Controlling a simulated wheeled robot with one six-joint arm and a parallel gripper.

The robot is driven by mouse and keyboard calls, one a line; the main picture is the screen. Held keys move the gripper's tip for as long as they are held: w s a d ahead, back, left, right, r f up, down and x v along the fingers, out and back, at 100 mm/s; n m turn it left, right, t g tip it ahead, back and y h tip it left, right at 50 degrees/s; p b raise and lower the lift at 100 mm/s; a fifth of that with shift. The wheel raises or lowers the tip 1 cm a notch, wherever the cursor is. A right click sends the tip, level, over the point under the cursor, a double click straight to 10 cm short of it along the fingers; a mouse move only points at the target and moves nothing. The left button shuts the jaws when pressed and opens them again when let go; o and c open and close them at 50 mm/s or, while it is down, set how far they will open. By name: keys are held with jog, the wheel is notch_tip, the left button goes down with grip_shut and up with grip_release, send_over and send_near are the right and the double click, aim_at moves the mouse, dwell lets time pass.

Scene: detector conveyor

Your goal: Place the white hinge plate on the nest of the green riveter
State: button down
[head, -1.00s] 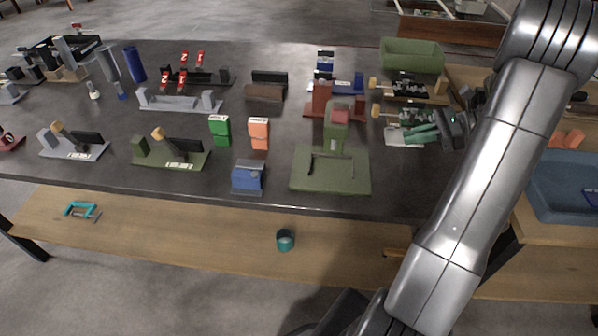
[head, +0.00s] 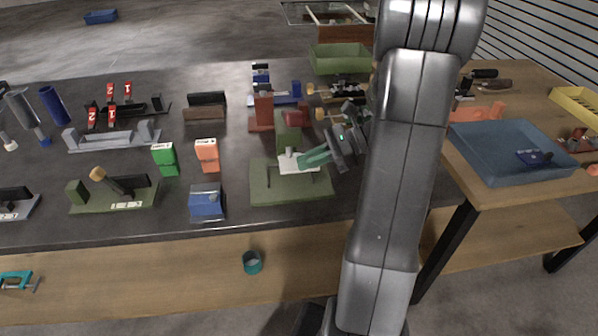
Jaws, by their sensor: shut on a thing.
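The green riveter (head: 262,187) stands near the front edge of the dark table, with a flat green base and a green upright at its back. My gripper (head: 312,158) has green fingers and is shut on the white hinge plate (head: 299,167). The plate is over the right rear part of the riveter's base, in front of its upright. I cannot tell whether the plate touches the nest or hangs just above it. The gripper reaches in from the right, and the plate partly hides the riveter's base.
A blue block (head: 207,203) stands left of the riveter. Orange (head: 207,155) and green (head: 165,159) boxes stand behind it. A red press-like fixture (head: 263,111) is close behind the riveter. A blue tray (head: 510,150) sits on the wooden table at right.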

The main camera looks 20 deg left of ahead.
jog(key=shift+s+a, duration=0.55)
jog(key=shift+a, duration=0.35)
jog(key=shift+a+f, duration=0.1)
jog(key=shift+f, duration=1.65)
jog(key=shift+f+b, duration=0.1)
jog(key=shift+b, duration=0.2)
jog(key=c, duration=1.5)
grip_release()
jog(key=v, duration=1.2)
jog(key=shift+p, duration=0.4)
